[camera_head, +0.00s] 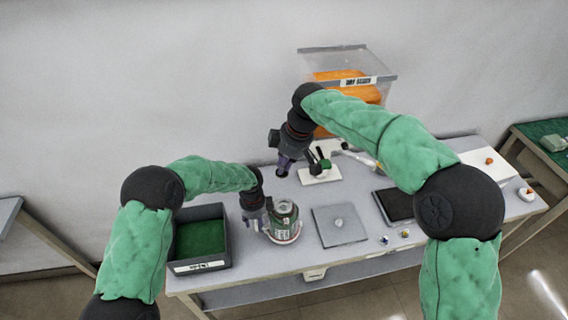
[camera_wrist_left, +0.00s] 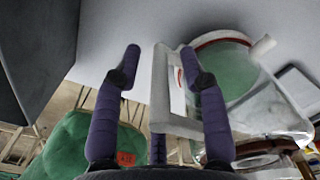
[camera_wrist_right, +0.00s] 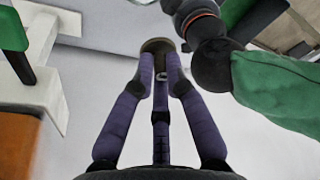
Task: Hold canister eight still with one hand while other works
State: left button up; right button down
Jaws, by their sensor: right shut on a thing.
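The canister (camera_head: 285,222), a round container with a green band and a grey top, stands upright on the table. In the left wrist view the canister (camera_wrist_left: 225,62) shows a red ring, green inside and a pale handle (camera_wrist_left: 160,95). My left gripper (camera_head: 264,218) is at the canister's left side. Its fingers (camera_wrist_left: 159,52) are apart, with the handle between them, nearer the right finger; firm contact cannot be told. My right gripper (camera_head: 283,171) is behind the canister, shut on a small dark brown round piece (camera_wrist_right: 157,45). Its number cannot be read.
A dark bin with a green floor (camera_head: 201,238) stands left of the canister. A grey plate (camera_head: 325,232) lies to its right. A white stand with green and black parts (camera_head: 320,174) and a clear box of orange things (camera_head: 372,68) are behind. Small parts (camera_head: 385,239) lie near the front edge.

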pick_arm(q)
notch_tip(320, 180, up, 12)
dwell(0.6)
